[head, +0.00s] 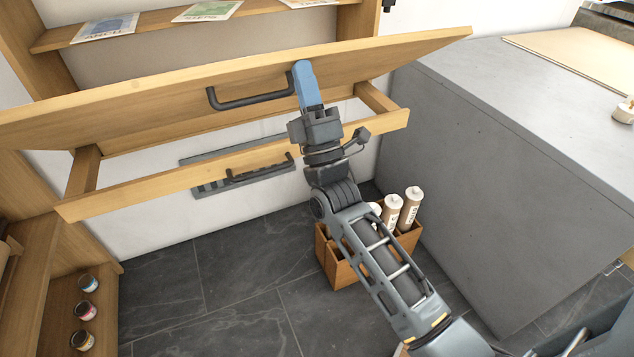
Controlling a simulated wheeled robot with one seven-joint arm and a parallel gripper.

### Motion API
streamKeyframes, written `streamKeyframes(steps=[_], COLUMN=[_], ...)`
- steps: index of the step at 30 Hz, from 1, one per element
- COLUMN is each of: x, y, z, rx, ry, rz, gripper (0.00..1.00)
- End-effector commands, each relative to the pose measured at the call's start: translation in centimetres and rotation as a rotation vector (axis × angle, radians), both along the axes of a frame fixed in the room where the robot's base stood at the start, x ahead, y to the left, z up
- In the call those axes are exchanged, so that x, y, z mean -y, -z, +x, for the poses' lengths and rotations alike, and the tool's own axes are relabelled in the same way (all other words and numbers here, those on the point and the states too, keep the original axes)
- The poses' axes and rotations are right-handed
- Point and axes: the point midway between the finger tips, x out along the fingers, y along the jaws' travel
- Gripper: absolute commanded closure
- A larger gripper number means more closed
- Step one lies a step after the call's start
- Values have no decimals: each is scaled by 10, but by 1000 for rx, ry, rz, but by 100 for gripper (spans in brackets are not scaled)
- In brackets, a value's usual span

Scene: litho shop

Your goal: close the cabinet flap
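The cabinet flap (160,100) is a long wooden panel across the upper part of the head view. It stands out from the cabinet at a slant, open. A dark bar handle (250,101) is fixed on its face. My gripper (303,68) reaches up to the flap, with its blue fingers just right of the handle's right end. The fingertips overlap the flap's face in the picture; I cannot tell whether they touch it. The fingers look like one narrow block, so whether they are open or shut is unclear. My arm hides part of the lower cabinet.
A wooden rail (180,183) runs below the flap, with a second dark handle (262,172) near it. A wooden crate (342,271) with white bottles (411,205) stands on the floor. A grey counter (500,150) is on the right. Small jars (84,311) sit lower left.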

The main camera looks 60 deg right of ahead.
Motion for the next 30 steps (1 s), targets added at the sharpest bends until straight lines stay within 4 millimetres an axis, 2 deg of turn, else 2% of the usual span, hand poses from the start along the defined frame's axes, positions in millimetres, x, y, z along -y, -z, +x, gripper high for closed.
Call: streamKeyframes(steps=[1,7,11,18,24,30], x=[3,18,30,60,88,112], y=[-22,-56,-79,-127,-156,-173], z=[4,25,44,89,132,167], rx=[-18,-111,-112,-107,-116,-223], ry=[1,1,1,2,0,0], rz=[13,76,77,75,81,155], gripper=[100,100,100,100,100,100])
